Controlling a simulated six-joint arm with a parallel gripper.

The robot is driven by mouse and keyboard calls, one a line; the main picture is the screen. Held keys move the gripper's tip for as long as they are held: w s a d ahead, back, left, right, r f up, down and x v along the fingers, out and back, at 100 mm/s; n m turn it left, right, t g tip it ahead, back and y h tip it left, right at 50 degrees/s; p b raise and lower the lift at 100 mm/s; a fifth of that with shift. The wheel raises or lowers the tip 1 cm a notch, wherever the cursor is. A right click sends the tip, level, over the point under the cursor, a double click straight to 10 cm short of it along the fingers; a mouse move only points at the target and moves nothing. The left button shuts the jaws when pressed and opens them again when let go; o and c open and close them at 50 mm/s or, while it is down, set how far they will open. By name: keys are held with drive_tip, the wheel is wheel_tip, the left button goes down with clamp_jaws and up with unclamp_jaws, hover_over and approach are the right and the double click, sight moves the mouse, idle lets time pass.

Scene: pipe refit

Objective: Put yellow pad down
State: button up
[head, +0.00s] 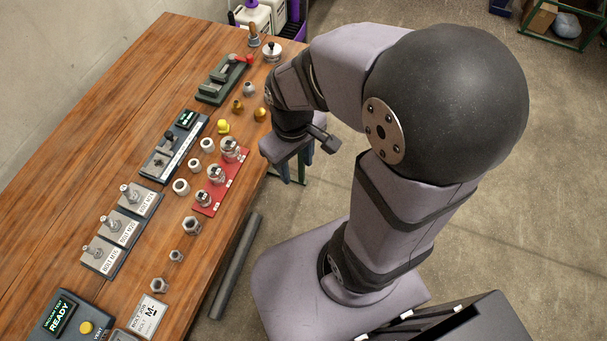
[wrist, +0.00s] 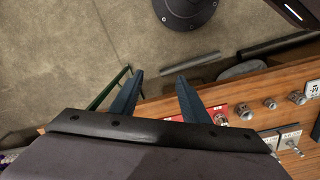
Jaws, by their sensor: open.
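A small yellow piece (head: 223,127) sits on the wooden table, right of the grey device with the small green screen; I cannot tell whether it is the yellow pad. My gripper (head: 294,176) is beyond the table's right edge, over the floor side, with its fingers pointing down. In the wrist view my gripper (wrist: 160,76) shows two blue fingers spread apart with nothing between them. No yellow piece is clear in the wrist view.
The wooden table (head: 150,75) holds a red tray (head: 207,207) of fittings, several loose nuts and rings, grey bolt blocks (head: 103,258), a green vise-like tool (head: 222,80) and a vacuum test box (head: 65,318) with a yellow button. The table's left side is bare.

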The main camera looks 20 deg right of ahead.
drive_tip(key=s+m, duration=0.3)
drive_tip(key=shift+s+d+f+m, duration=0.15)
drive_tip(key=shift+f+m, duration=0.1)
drive_tip(key=shift+m, duration=0.15)
drive_tip(key=shift+r+p, duration=0.75)
drive_tip(key=shift+o, duration=0.5)
idle(0.4)
